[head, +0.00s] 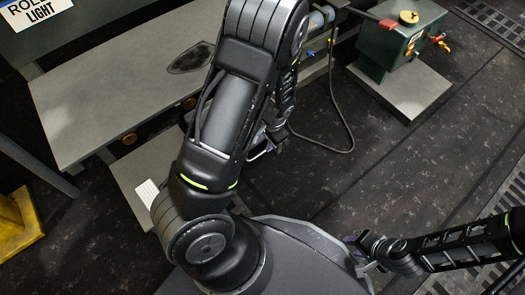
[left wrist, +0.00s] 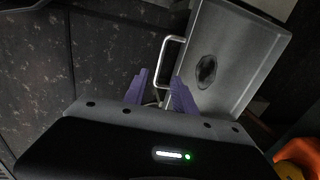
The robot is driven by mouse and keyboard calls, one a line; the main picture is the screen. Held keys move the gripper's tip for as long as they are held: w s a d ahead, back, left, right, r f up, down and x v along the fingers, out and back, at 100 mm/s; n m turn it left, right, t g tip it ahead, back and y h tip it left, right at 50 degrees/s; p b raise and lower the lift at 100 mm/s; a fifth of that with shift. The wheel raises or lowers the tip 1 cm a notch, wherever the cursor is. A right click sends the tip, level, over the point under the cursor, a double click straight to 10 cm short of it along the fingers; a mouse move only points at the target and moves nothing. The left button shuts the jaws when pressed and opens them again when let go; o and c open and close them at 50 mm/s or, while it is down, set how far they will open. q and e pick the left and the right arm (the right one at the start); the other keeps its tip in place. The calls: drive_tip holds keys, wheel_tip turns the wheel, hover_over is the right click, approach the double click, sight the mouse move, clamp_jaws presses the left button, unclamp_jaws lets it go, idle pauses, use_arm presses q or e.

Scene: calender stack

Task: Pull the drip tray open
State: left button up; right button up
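In the left wrist view, a grey metal tray (left wrist: 232,50), which I take to be the drip tray, has raised rims and a dark oval patch. A pale bar handle (left wrist: 167,55) stands out from its left edge. My left gripper (left wrist: 160,76) is open, with two purple fingers apart. The handle's lower end shows between or just beyond the fingertips; contact cannot be told.
A grey bench-like surface (head: 100,95) with a dark stain lies at the upper left. A green box (head: 392,45) on a grey plinth stands at the upper right, near a dark hose (head: 345,135). A yellow block (head: 18,225) is far left.

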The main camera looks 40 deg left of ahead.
sight(262, 152)
use_arm(q)
drive_tip(key=f+b, duration=0.1)
drive_tip(key=f, duration=0.1)
drive_tip(key=a+f+b, duration=0.1)
drive_tip(key=f, duration=0.2)
drive_tip(key=f+b, duration=0.2)
drive_tip(key=shift+w+a+f, duration=0.2)
drive_tip(key=shift+f, duration=0.2)
drive_tip(key=shift+c, duration=0.3)
clamp_jaws()
idle(0.9)
